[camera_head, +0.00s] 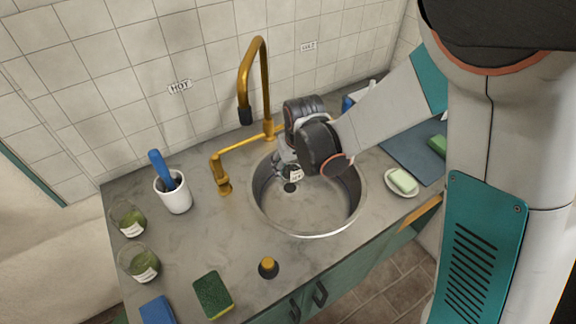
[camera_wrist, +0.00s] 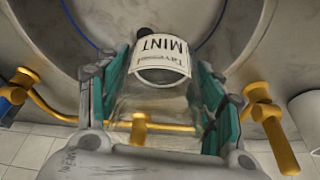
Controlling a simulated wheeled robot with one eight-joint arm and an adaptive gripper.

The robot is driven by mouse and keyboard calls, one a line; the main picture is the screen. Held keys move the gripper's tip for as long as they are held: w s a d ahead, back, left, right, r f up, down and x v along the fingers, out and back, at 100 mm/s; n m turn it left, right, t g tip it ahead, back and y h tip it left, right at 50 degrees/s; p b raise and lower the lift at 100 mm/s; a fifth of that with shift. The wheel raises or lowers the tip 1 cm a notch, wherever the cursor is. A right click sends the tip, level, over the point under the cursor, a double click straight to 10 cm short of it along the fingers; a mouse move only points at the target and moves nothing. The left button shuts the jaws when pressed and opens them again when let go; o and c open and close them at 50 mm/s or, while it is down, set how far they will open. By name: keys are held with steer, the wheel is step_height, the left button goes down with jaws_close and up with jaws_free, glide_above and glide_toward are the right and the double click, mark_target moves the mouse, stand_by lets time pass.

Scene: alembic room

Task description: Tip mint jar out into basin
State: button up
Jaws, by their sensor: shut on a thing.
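The mint jar is clear glass with a white label reading MINT. In the wrist view the jar (camera_wrist: 160,85) sits between the two fingers of my gripper (camera_wrist: 158,100), which is shut on it. The label is upside down there, and no green contents show through the glass. In the head view my gripper (camera_head: 291,163) reaches into the space over the round metal basin (camera_head: 335,215). Only the jar's label (camera_head: 295,174) shows clearly there; the jar's exact tilt is hard to tell. The basin floor and dark drain (camera_head: 290,188) show below it.
A brass tap (camera_head: 266,90) stands behind the basin, with a brass side pipe (camera_head: 223,180) at its left. Two jars with green contents (camera_head: 130,220) (camera_head: 140,262), a white cup (camera_head: 175,195), a green sponge (camera_head: 213,294) and a soap dish (camera_head: 402,184) stand around the counter.

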steer(key=w+d+f+b, duration=0.2)
steer(key=d+f+b, duration=0.1)
steer(key=d, duration=0.4)
steer(key=shift+d+f+b, duration=0.35)
steer(key=shift+f+b, duration=0.05)
steer(key=shift+f, duration=0.15)
steer(key=shift+w, duration=0.1)
stand_by(0.3)
steer(key=h+b, duration=0.1)
steer(key=h, duration=0.2)
steer(key=shift+f+t+b, duration=0.15)
steer(key=shift+t+b, duration=0.15)
steer(key=shift+t, duration=0.1)
steer(key=h+b, duration=0.1)
steer(key=d+r+n+t+h+b, duration=0.1)
steer(key=h, duration=0.1)
steer(key=shift+w+d+r, duration=0.15)
steer(key=shift+w+d, duration=0.05)
